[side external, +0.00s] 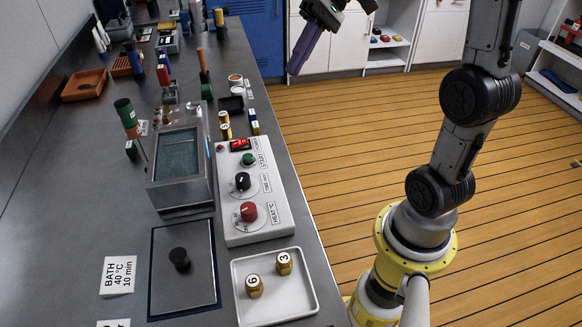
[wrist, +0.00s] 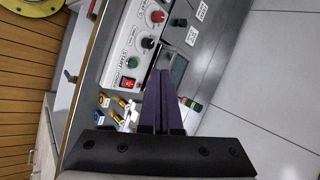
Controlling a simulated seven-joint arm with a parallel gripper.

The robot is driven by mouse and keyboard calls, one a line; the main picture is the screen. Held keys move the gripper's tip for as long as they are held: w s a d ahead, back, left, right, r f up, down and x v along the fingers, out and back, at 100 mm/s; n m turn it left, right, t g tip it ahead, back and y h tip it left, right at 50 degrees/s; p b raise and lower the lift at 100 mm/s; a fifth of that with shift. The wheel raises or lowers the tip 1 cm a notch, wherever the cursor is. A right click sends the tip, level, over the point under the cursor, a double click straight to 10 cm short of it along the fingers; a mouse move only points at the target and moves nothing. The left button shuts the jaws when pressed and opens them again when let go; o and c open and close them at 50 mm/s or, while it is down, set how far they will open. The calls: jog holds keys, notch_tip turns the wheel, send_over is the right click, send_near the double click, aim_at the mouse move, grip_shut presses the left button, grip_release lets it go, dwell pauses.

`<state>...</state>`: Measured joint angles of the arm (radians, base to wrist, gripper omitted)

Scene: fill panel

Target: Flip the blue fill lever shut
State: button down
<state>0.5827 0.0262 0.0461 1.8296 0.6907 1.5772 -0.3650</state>
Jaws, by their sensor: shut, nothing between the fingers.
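My gripper (side external: 293,70) has purple fingers, shut and empty, held high beyond the bench's right edge, clear of these parts. In the wrist view the shut fingers (wrist: 164,76) point toward the control panel and bath.
A white control panel (side external: 230,226) with knobs and a red switch lies along the bench edge. The bath (side external: 180,152) is beside it. A white tray (side external: 307,305) holds two brass pieces in front. Open floor lies right of the bench.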

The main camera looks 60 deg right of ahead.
jog(key=w+d+f+m+t+y, duration=0.1)
jog(key=w+d+t+y, duration=0.25)
jog(key=d, duration=0.75)
jog(key=w+d+f+m+t+y, duration=0.1)
jog(key=w+d+m+t+y, duration=0.2)
jog(key=d, duration=0.9)
notch_tip(320, 180, down, 39)
jog(key=n, duration=0.1)
jog(key=shift+s+f+n+t, duration=0.2)
jog(key=shift+s+n+t, duration=0.1)
jog(key=shift+t, duration=0.15)
jog(key=shift+a+y, duration=0.1)
jog(key=shift+y, duration=0.15)
jog(key=w+a, duration=0.2)
jog(key=a, duration=0.9)
jog(key=shift+w+a, duration=0.15)
jog(key=shift+a, duration=0.05)
